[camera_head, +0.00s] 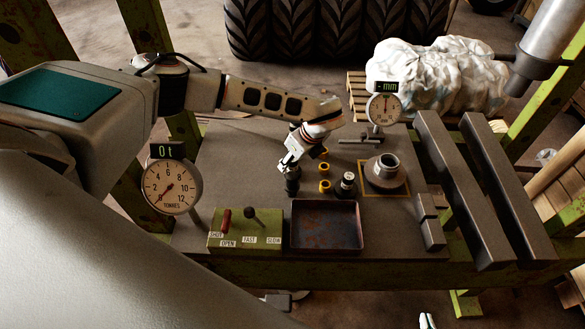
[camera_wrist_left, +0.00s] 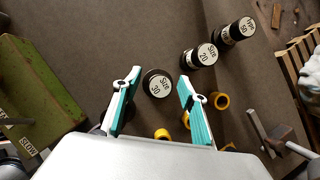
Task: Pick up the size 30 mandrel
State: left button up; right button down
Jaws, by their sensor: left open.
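The size 30 mandrel (camera_wrist_left: 157,84) is a dark cylinder with a white labelled top. In the left wrist view it stands between the two teal-padded fingers of my left gripper (camera_wrist_left: 152,100), which is open with gaps on both sides. In the head view my left gripper (camera_head: 294,152) is above a dark upright cylinder (camera_head: 291,180) on the bench. The size 20 mandrel (camera_wrist_left: 199,58) and a mandrel marked 50 (camera_wrist_left: 236,31) stand up and right of it in the wrist view. Pale tips at the bottom edge look like my right gripper (camera_head: 426,321); their opening is unclear.
A green control box (camera_head: 245,230) and a rusty tray (camera_head: 327,225) lie at the bench's near side. Yellow rings (camera_head: 325,186) lie close to the mandrels. A flanged part (camera_head: 384,171), a dial gauge (camera_head: 383,107) and long dark bars (camera_head: 480,185) are to the right.

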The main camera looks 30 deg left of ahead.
pick_arm(q)
grip_shut()
jog(key=shift+r, duration=0.15)
